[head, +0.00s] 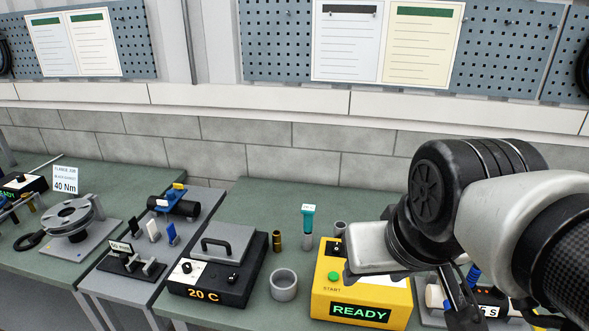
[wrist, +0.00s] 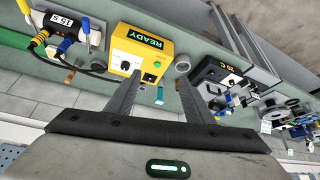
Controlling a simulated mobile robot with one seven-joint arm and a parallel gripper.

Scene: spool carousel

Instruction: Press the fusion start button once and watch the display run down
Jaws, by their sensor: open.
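The yellow fusion box (head: 320,299) stands on the green bench in the head view. Its green START button (head: 333,276) is on the left of its top, and its lit display (head: 360,312) reads READY in green. My arm hides the box's back right part. I see no contact with the button.
Left of the box stand a grey ring-shaped cup (head: 283,287), a small brass cylinder (head: 277,241) and a teal-topped tool (head: 308,218). A black heater reading 20 C (head: 225,275) is further left. A unit with cables (wrist: 68,30) lies on the box's other side.

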